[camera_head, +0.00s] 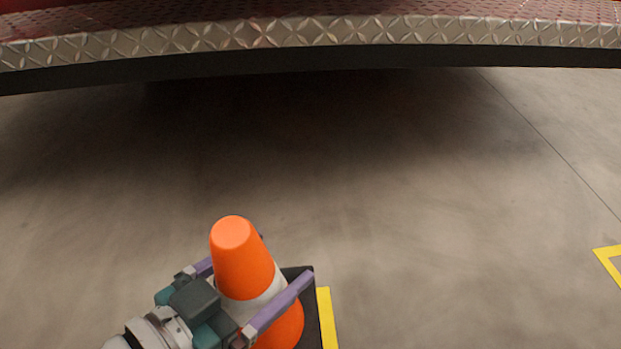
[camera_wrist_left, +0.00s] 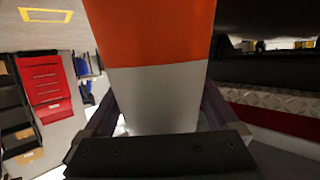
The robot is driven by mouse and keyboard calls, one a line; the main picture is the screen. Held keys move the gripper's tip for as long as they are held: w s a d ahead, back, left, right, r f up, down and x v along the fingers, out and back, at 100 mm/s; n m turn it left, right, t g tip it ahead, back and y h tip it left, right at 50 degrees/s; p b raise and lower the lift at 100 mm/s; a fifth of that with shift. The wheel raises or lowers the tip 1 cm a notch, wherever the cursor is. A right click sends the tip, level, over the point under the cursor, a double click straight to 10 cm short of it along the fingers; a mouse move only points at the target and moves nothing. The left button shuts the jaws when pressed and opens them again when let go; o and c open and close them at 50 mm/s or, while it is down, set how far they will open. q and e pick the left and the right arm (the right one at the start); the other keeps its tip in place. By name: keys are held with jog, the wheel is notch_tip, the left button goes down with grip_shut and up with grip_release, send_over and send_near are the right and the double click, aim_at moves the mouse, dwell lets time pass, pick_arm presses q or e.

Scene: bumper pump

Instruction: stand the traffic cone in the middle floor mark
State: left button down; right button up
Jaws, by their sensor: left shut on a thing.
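The orange traffic cone (camera_head: 243,262) with a white band and a dark square base stands about upright at the lower middle of the head view. My left gripper (camera_head: 286,256) is shut around it at the white band, with a purple finger on each side. In the left wrist view the cone (camera_wrist_left: 155,95) fills the middle between the fingers. A yellow floor mark (camera_head: 327,318) shows as a strip just right of the base; the rest is hidden or out of frame. I cannot tell whether the base touches the floor. My right gripper is not in view.
Another yellow floor mark (camera_head: 608,262) is cut off at the right edge. A vehicle's diamond-plate bumper (camera_head: 330,32) spans the top, with shadowed floor below. The concrete between is clear. A red drawer cabinet (camera_wrist_left: 45,88) shows in the left wrist view.

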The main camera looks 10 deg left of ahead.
pick_arm(q)
notch_tip(320, 180, down, 20)
jog(key=b, duration=1.7)
jog(key=shift+r, duration=0.15)
jog(key=shift+a, duration=0.1)
grip_release()
jog(key=shift+f, duration=0.25)
jog(key=shift+r, duration=0.15)
jog(key=p+v, duration=0.5)
jog(key=v, duration=0.7)
jog(key=shift+a, duration=0.1)
